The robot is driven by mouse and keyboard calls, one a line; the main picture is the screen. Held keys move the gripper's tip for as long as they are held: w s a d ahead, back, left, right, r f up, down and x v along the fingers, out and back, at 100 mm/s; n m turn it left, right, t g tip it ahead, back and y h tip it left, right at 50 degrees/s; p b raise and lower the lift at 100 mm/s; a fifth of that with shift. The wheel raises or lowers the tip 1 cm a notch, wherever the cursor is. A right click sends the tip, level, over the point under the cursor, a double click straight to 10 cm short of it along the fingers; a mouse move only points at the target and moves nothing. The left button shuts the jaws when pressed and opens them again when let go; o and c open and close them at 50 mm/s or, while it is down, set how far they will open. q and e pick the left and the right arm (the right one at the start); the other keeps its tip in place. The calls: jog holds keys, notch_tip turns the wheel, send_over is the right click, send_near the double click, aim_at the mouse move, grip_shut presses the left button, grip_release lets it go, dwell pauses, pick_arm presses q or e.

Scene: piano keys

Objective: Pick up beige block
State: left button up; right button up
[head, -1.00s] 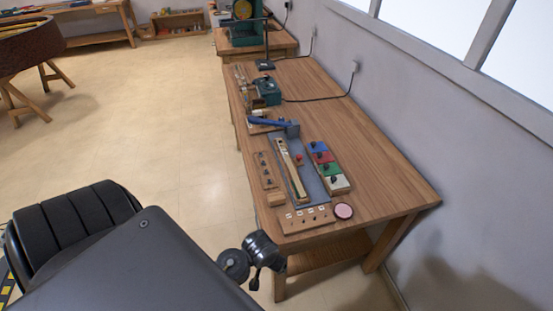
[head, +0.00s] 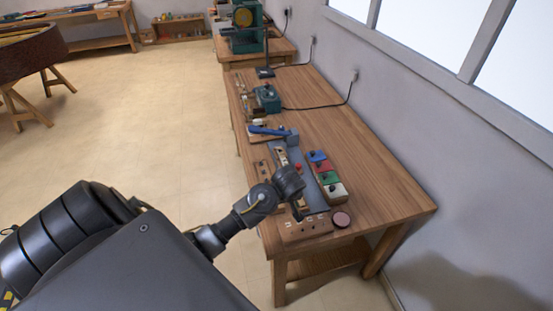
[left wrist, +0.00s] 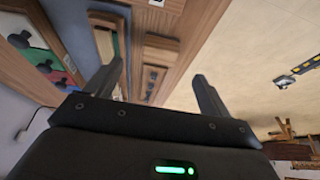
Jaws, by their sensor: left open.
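The beige block (left wrist: 161,48) is a small wooden block on the workbench, seen ahead of my fingers in the left wrist view. My left gripper (left wrist: 156,72) is open, with a finger on either side of the view and nothing held between them. In the head view my left gripper (head: 297,212) hangs over the near end of the bench, and my arm hides the beige block there. I cannot tell the height of the fingers above the block. My right gripper is not in view.
The workbench (head: 375,185) is clear on its right side. Blocks with black knobs (head: 326,175) in blue, red, green and white stand right of the gripper.

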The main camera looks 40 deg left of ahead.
pick_arm(q)
jog(key=shift+x, duration=1.9)
jog(key=shift+a+f+p, duration=0.1)
jog(key=shift+f+p, duration=0.05)
jog(key=shift+p, duration=0.25)
jog(key=p+x, duration=0.1)
jog(key=x, duration=0.3)
jog(key=shift+w+a, duration=0.1)
jog(key=shift+a, duration=0.05)
jog(key=shift+f, duration=0.35)
jog(key=c, duration=1.1)
jog(key=shift+r, duration=0.15)
